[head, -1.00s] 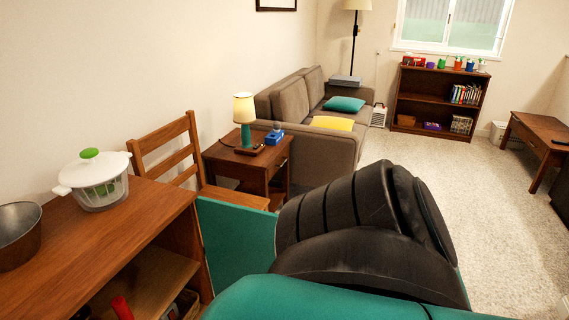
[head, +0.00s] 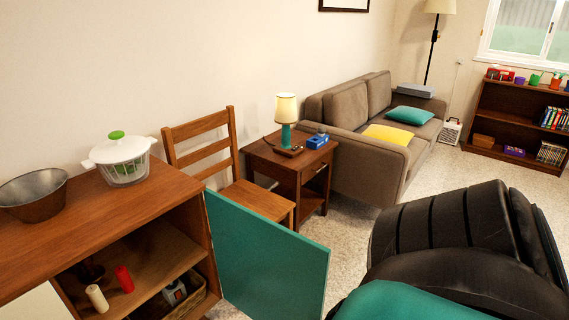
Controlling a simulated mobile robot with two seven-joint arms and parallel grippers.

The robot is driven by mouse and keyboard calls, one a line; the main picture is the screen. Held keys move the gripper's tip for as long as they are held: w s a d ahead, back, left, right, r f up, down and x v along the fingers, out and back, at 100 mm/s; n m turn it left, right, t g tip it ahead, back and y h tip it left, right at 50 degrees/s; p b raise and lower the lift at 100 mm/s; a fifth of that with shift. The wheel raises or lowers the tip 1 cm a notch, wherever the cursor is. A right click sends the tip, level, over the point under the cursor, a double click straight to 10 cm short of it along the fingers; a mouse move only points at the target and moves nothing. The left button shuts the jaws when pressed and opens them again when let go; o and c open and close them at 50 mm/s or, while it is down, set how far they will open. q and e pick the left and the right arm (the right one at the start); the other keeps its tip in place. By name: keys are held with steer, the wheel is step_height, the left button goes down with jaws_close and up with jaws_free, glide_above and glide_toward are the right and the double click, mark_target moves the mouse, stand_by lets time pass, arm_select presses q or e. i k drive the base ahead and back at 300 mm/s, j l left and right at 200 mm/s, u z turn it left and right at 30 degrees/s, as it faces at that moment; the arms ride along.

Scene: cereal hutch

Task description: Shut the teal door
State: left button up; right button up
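The teal door (head: 265,258) stands open on the right side of the wooden hutch (head: 140,217), swung outward from its right edge. The hutch's open shelf shows beside it. A large black and teal arm part of mine fills the lower right of the head view, to the right of the door and apart from it in the picture. Neither of my grippers shows in the head view, so their state is hidden.
A wooden chair (head: 205,155) and a side table (head: 290,165) stand behind the door. A red candle (head: 124,279) and a white candle (head: 97,298) stand on the shelf near a basket (head: 183,305). A salad spinner (head: 121,160) and metal bowl (head: 33,193) sit on top.

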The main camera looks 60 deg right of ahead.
mark_target(268, 270)
steer(key=k+l+u, duration=0.1)
steer(key=k+l, duration=0.5)
steer(key=l, duration=0.15)
steer(key=k+l, duration=0.1)
steer(key=l, duration=0.2)
steer(key=k+l, duration=0.25)
steer(key=l, duration=0.3)
steer(key=l+u, duration=0.1)
steer(key=l, duration=0.85)
steer(key=i+l, duration=0.15)
steer(key=l, duration=0.3)
steer(key=i+l, duration=0.1)
steer(key=l, duration=0.35)
steer(key=k, duration=0.55)
steer(key=i+u, duration=0.35)
steer(key=i+l+u, duration=0.1)
steer(key=u, duration=0.25)
